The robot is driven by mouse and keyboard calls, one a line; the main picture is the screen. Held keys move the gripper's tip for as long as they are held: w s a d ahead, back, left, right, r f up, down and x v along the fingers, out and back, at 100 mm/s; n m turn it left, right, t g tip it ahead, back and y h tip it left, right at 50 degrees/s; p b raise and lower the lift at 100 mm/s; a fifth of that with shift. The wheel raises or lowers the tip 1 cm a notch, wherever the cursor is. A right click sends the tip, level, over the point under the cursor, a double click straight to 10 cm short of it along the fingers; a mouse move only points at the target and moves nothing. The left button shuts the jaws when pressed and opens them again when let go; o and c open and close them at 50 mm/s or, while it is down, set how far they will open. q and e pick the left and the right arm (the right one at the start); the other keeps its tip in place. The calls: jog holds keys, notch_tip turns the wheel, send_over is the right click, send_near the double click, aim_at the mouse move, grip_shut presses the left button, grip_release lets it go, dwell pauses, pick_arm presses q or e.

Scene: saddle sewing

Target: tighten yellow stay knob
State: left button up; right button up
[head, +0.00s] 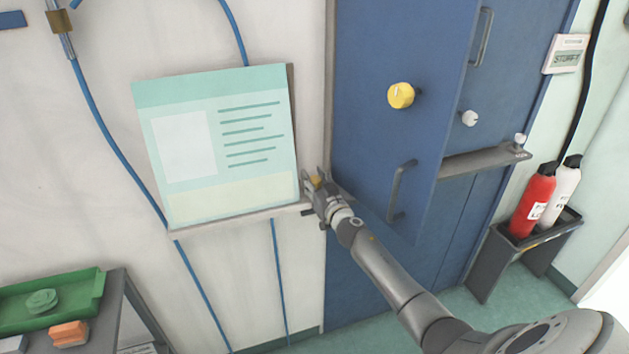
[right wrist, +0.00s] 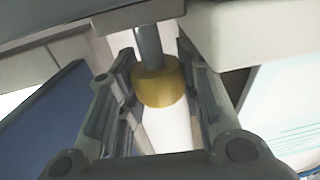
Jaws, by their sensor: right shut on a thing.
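A small yellow stay knob (right wrist: 158,86) sits on a grey stem that comes down from the edge of a dark bar in the right wrist view. My right gripper (right wrist: 160,72) has one finger on each side of the knob and is shut on it. In the head view my right gripper (head: 317,187) is at the lower right corner of the teal-headed board, by the blue door's edge. Only a bit of yellow shows between its fingers there; the rest of the knob is hidden. My left gripper is not in view.
The blue door (head: 395,145) carries a larger round yellow knob (head: 401,95) and a grey handle (head: 402,190). The board (head: 220,145) rests on a narrow ledge. Red (head: 534,200) and white bottles stand at right; a green tray (head: 50,305) is lower left.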

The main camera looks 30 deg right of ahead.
jog(key=shift+a+f+m+h, duration=0.1)
jog(key=shift+m+h, duration=0.3)
jog(key=shift+h, duration=0.2)
jog(key=m+g+h+b, duration=0.2)
jog(key=m+h+b, duration=0.1)
jog(key=b, duration=0.3)
jog(key=shift+h, duration=0.7)
jog(key=shift+m+b, duration=0.3)
jog(key=shift+b, duration=0.1)
jog(key=shift+g+h, duration=0.3)
jog(key=shift+h, duration=0.1)
jog(key=o, duration=1.1)
jog(key=shift+c, duration=0.2)
